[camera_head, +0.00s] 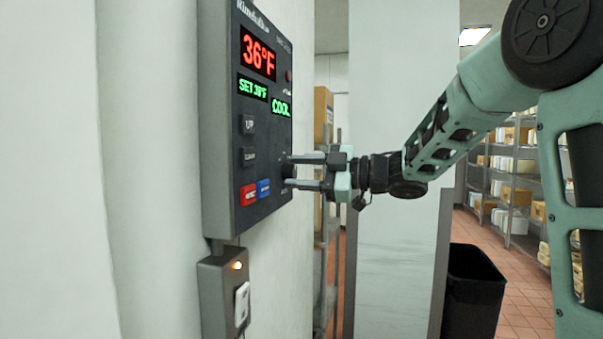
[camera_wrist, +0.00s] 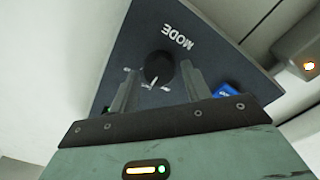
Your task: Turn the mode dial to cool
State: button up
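The dark control panel (camera_head: 262,130) hangs on the wall; its display (camera_head: 281,107) reads COOL in green. In the wrist view the round black mode dial (camera_wrist: 158,67) sits below the MODE label, with a white pointer mark and small position marks beside it that are too small to read. My gripper (camera_head: 290,172) is at the panel's lower right edge, and its fingers (camera_wrist: 160,78) stand on either side of the dial. A small gap seems to show between the fingers and the dial, so they look open around it. In the head view the fingers mostly hide the dial.
The panel also has a red 36°F readout (camera_head: 257,53), a red button (camera_head: 249,194) and a blue button (camera_head: 264,188) close to my fingers. A grey switch box (camera_head: 222,290) with an orange light is below. A black bin (camera_head: 472,290) and shelves stand behind.

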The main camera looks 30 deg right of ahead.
jog(key=shift+o, duration=0.2)
jog(key=b+v, duration=0.4)
jog(key=v, duration=1.3)
jog(key=shift+s+d, duration=0.2)
jog(key=shift+r, duration=0.1)
